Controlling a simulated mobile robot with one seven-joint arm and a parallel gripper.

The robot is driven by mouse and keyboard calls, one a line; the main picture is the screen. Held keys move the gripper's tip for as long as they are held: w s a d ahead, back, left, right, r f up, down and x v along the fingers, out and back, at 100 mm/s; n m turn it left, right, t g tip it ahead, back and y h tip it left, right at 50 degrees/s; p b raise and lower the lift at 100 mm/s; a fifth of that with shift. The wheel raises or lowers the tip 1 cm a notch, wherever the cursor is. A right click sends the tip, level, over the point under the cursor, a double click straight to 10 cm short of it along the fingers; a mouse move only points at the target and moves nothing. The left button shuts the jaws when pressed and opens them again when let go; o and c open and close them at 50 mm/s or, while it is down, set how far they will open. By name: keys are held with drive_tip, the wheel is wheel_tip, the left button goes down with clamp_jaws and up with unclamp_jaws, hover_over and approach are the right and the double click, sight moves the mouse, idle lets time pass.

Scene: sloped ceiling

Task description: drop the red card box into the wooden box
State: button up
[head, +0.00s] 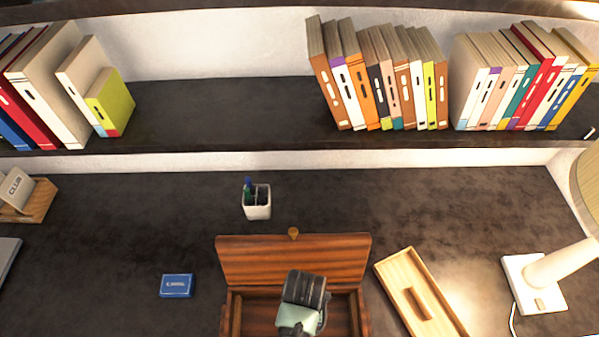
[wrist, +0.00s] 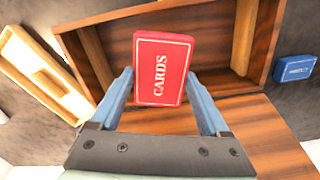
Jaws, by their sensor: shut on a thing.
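The red card box (wrist: 162,68), lettered "CARDS", is between the two blue fingers of my gripper (wrist: 160,76) in the wrist view, and my gripper is shut on it. In the head view my wrist hides the card box. The wooden box (head: 234,314) stands at the front middle of the desk with its lid (head: 290,262) open and leaning back. My gripper is above it. In the wrist view the wooden box (wrist: 268,38) lies behind the card box, which appears over its open inside. I cannot tell the height between them.
A blue card box (head: 177,286) lies left of the wooden box. A light wooden tray (head: 388,268) lies close on the right, with a lamp (head: 535,285) beyond. A pen cup (head: 257,204) stands behind the lid. A shelf of books (head: 230,110) runs above the desk.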

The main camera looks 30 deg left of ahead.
wheel_tip(320, 180, down, 4)
drive_tip(key=b, duration=0.3)
drive_tip(key=shift+w+r, duration=0.1)
drive_tip(key=shift+r, duration=0.05)
drive_tip(key=o, duration=1.4)
drive_tip(key=shift+r, duration=0.1)
wheel_tip(320, 180, up, 13)
drive_tip(key=shift+f, duration=0.1)
